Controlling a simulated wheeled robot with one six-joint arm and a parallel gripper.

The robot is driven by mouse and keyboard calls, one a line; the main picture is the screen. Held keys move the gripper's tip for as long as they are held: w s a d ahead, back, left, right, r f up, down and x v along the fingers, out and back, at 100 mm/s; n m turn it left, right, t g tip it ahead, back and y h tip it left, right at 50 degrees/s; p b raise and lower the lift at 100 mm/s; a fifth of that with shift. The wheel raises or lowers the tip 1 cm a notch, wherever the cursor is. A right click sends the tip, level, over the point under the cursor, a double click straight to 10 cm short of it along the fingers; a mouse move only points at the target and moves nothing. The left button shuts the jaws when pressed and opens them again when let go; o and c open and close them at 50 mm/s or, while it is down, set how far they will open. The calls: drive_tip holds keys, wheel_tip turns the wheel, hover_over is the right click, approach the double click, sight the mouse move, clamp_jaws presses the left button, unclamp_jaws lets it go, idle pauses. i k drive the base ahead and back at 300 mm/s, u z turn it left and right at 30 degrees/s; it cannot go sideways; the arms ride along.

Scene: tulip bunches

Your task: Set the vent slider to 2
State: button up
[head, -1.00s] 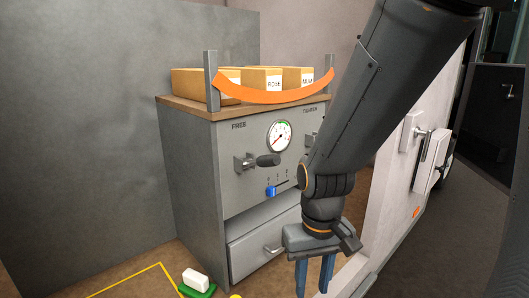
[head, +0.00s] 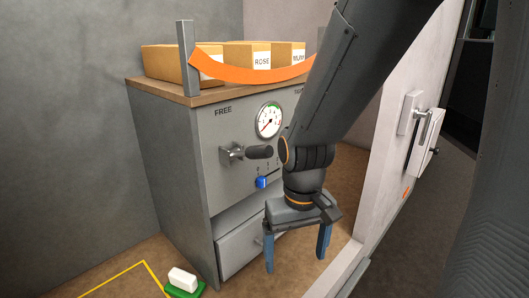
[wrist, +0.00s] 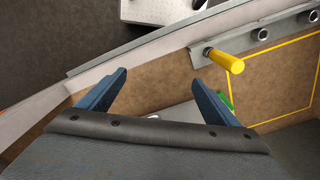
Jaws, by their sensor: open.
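The vent slider has a blue knob (head: 262,182) on the front panel of the grey cabinet (head: 170,170), below a round gauge (head: 269,120) and a dark-handled lever (head: 259,152). A small scale is marked just above the knob; its digits are too small to read surely, and part of the panel to the right is hidden behind my arm. My gripper (head: 296,255) points down, in front of and to the right of the cabinet, lower than the knob and apart from it. Its blue fingers (wrist: 155,95) are spread with nothing between them in the wrist view.
A drawer (head: 240,245) with a handle sits low in the cabinet. Boxes (head: 255,55) stand on top behind an orange strap (head: 250,75). A pale wall (head: 385,170) with a latch is close on the right. A yellow handle (wrist: 224,60) shows in the wrist view.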

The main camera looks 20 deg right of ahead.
sight(261, 181)
drive_tip(key=k, duration=1)
drive_tip(key=z, duration=1.5)
drive_tip(key=i, duration=0.7)
drive_tip(key=u, duration=1.35)
